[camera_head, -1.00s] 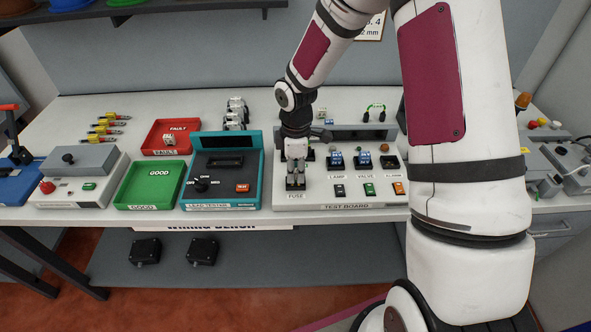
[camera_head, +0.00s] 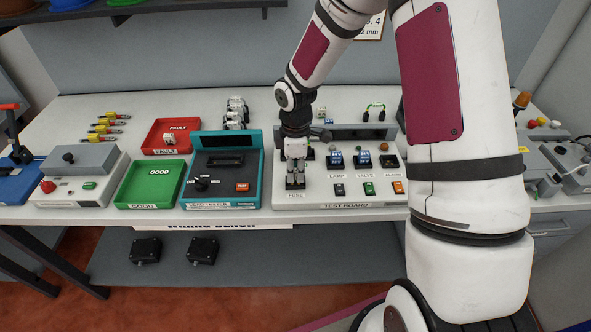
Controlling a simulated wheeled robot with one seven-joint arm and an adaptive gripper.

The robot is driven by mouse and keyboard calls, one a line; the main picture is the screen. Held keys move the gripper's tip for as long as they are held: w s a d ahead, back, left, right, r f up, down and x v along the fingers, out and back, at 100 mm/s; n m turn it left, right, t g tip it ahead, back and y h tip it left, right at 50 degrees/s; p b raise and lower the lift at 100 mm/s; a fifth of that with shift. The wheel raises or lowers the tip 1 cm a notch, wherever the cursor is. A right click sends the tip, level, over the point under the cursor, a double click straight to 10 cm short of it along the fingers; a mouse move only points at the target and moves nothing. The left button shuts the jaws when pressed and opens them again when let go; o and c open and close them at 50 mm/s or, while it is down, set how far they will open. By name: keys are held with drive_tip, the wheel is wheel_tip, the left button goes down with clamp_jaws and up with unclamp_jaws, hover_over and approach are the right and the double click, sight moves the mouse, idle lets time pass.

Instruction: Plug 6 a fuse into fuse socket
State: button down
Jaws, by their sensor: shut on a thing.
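My gripper (camera_head: 295,177) points straight down at the left end of the test board (camera_head: 340,204), just above the label FUSE. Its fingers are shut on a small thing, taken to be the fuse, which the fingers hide. The fuse socket is also mostly hidden under the fingertips. I cannot tell whether the fuse is seated in it.
Blue lamp (camera_head: 337,162) and valve (camera_head: 363,161) parts stand to the right on the board. The teal lead tester (camera_head: 222,190), the green GOOD tray (camera_head: 150,186) and the red FAULT tray (camera_head: 170,137) lie to the left.

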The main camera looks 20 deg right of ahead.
drive_tip(key=shift+f, duration=0.7)
idle(1.5)
drive_tip(key=shift+s+f, duration=0.15)
drive_tip(key=shift+f, duration=0.25)
idle(0.3)
drive_tip(key=c, duration=1.5)
unclamp_jaws()
drive_tip(key=shift+o, duration=0.2)
drive_tip(key=o, duration=0.6)
drive_tip(key=shift+r, duration=0.1)
drive_tip(key=shift+r, duration=0.1)
drive_tip(key=shift+r+p, duration=1.1)
drive_tip(key=shift+r, duration=2.4)
